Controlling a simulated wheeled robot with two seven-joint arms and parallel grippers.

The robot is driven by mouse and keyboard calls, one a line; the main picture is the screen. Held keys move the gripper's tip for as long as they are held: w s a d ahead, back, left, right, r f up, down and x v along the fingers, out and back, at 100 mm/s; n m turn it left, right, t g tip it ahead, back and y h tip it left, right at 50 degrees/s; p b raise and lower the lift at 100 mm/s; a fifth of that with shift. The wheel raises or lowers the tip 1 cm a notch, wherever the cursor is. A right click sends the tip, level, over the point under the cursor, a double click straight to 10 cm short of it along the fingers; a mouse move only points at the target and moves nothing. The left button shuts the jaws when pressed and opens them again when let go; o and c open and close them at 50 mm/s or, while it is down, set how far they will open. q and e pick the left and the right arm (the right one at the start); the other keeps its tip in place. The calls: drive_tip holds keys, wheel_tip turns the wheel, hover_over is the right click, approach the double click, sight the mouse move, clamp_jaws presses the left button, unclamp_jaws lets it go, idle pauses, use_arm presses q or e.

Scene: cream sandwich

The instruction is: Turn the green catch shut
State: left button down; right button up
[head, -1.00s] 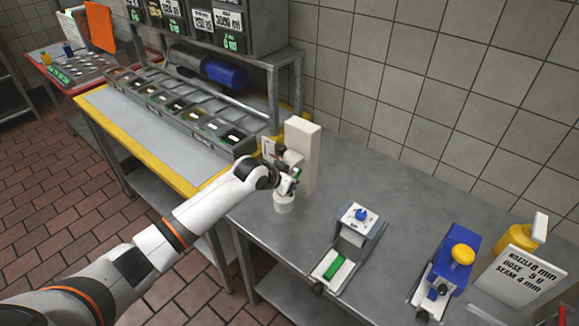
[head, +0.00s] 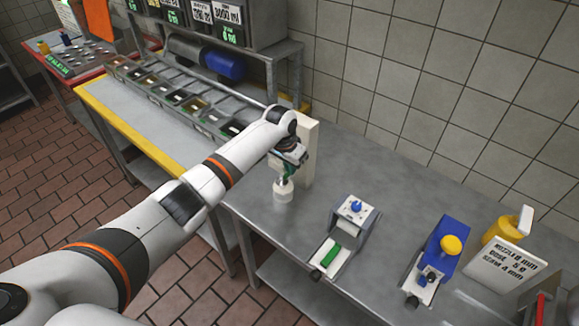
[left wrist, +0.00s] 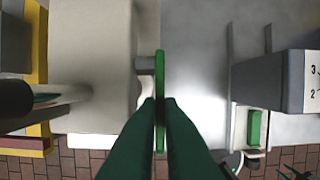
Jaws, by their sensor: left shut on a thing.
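The green catch (left wrist: 160,72) shows in the left wrist view as a thin upright green bar beside the cream dispenser post (left wrist: 95,65). A short grey stub joins it to the post's side. My left gripper (left wrist: 160,104) has its dark green fingers closed on the lower part of the bar. In the head view my left gripper (head: 290,168) is in front of the cream post (head: 310,150), above a round white base (head: 283,190). There my wrist and fingers hide most of the catch, so its angle is unclear. My right gripper is not in view.
A grey device with a green block (head: 332,256) stands to the right on the steel table (head: 385,215). Beyond it are a blue device with a yellow knob (head: 451,245) and a white sign (head: 508,268). Ingredient trays (head: 180,100) stand at the left.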

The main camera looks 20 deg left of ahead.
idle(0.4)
use_arm(q)
drive_tip(key=c, duration=1.6)
unclamp_jaws()
